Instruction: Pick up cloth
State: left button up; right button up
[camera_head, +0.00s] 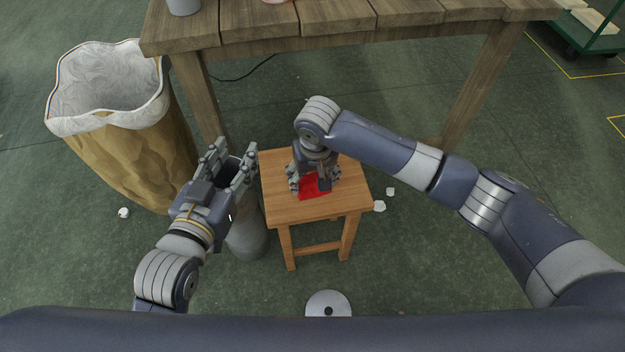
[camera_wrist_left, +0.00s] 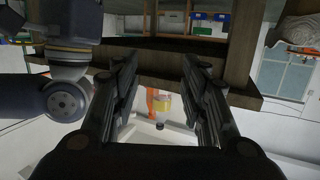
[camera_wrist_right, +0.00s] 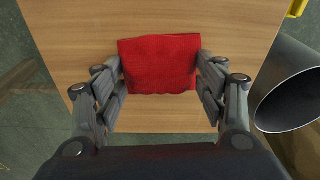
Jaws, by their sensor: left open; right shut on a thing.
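The red cloth (camera_head: 314,190) lies on the seat of a small wooden stool (camera_head: 343,209). My right gripper (camera_head: 309,184) points down over the stool and partly hides the cloth. In the right wrist view, the cloth (camera_wrist_right: 160,65) lies between my right fingers, which are shut on its left and right edges. The cloth looks still on the seat. My left gripper (camera_head: 232,152) is open and empty, to the left of the stool and above a grey cylinder. In the left wrist view its two fingers (camera_wrist_left: 160,90) stand apart with nothing between them.
The grey cylinder (camera_head: 246,243) stands left of the stool; its open top shows in the right wrist view (camera_wrist_right: 292,88). A lined waste bin (camera_head: 140,160) is at the left. A wooden table (camera_head: 335,18) stands behind. White scraps (camera_head: 379,206) and a grey disc (camera_head: 328,301) lie on the floor.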

aim_at(307, 183)
pick_arm(q)
jog(key=shift+f, duration=0.1)
